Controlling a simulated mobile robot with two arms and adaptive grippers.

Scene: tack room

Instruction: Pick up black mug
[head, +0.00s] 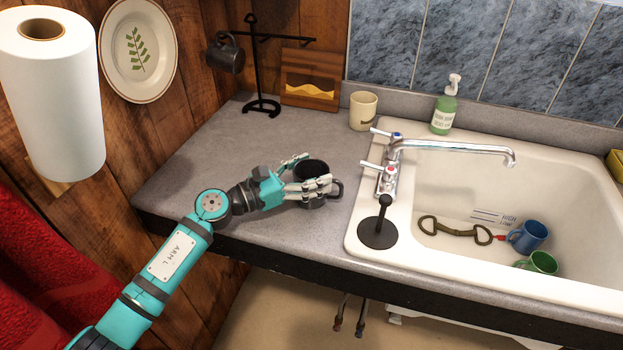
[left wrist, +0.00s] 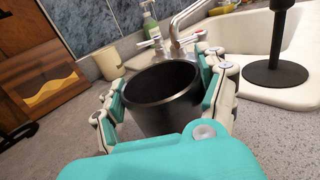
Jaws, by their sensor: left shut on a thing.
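The black mug (head: 311,170) stands upright on the grey counter, left of the sink, with its handle toward the right in the head view. My left gripper (head: 307,178) is shut on it, with fingers on both sides of its body. In the left wrist view the mug (left wrist: 160,92) sits between the fingers of the left gripper (left wrist: 165,100), its open rim facing up and its inside looking empty. Whether its base touches the counter is hard to tell. A second dark mug (head: 225,54) hangs on a black mug stand (head: 262,70) at the back left. My right gripper is not in view.
A cream mug (head: 363,111) and a green soap bottle (head: 444,108) stand at the back. The tap (head: 440,149) and a black upright holder (head: 379,232) are right of the mug. The sink (head: 440,190) holds a blue mug (head: 527,236) and a green mug (head: 541,263). Counter (head: 200,170) to the left is clear.

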